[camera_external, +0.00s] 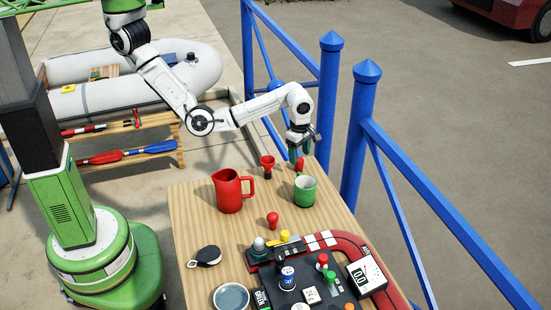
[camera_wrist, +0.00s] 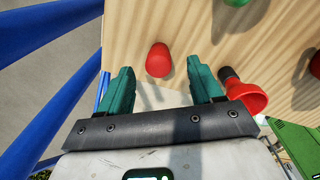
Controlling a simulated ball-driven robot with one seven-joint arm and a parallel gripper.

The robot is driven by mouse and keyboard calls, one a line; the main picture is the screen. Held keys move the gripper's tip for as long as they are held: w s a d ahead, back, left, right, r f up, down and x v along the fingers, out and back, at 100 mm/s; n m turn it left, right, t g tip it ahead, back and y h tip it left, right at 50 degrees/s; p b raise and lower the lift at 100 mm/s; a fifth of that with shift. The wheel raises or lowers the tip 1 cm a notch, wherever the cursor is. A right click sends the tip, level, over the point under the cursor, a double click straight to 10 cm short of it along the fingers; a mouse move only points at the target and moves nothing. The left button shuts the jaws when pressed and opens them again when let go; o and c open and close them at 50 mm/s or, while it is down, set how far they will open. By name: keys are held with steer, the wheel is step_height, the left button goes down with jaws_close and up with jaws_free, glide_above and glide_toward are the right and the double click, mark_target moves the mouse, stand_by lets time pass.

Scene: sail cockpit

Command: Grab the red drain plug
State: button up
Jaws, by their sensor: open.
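A small red piece (camera_external: 299,165), which looks like the drain plug, stands on the wooden table near its far edge, below my gripper (camera_external: 300,151). In the wrist view the red drain plug (camera_wrist: 158,60) shows as a smooth rounded shape, ahead of the gap between my fingertips and apart from both. My gripper (camera_wrist: 160,85) is open, with its teal fingers spread and nothing between them. The plug's lower part is hidden in the external view.
A red horn-shaped piece with a black end (camera_external: 267,165) stands just left of the gripper, close to one finger in the wrist view (camera_wrist: 247,95). Blue railing (camera_external: 328,100) runs beside the table.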

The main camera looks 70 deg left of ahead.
mark_target(300, 159)
steer(key=shift+w+a+f+p, duration=0.1)
steer(key=shift+f+p, duration=0.1)
steer(key=shift+f, duration=0.95)
steer(key=shift+a+f+p, duration=0.1)
steer(key=shift+f+p, duration=0.05)
steer(key=shift+f, duration=1)
steer(key=c, duration=1.1)
steer(key=shift+r, duration=0.1)
steer(key=shift+r, duration=0.45)
step_height(300, 159, up, 2)
steer(key=shift+r+b, duration=0.25)
steer(key=shift+b, duration=0.3)
steer(key=shift+s+a+r+p, duration=0.7)
steer(key=shift+s+r+p, duration=0.4)
steer(key=shift+s+r, duration=0.8)
steer(key=shift+s+a+r+p, duration=0.75)
steer(key=shift+s+r+p, duration=0.4)
steer(key=shift+s, duration=1.4)
steer(key=shift+s+a+r+p, duration=0.7)
steer(key=shift+s+r+p, duration=0.3)
steer(key=shift+s+r, duration=0.95)
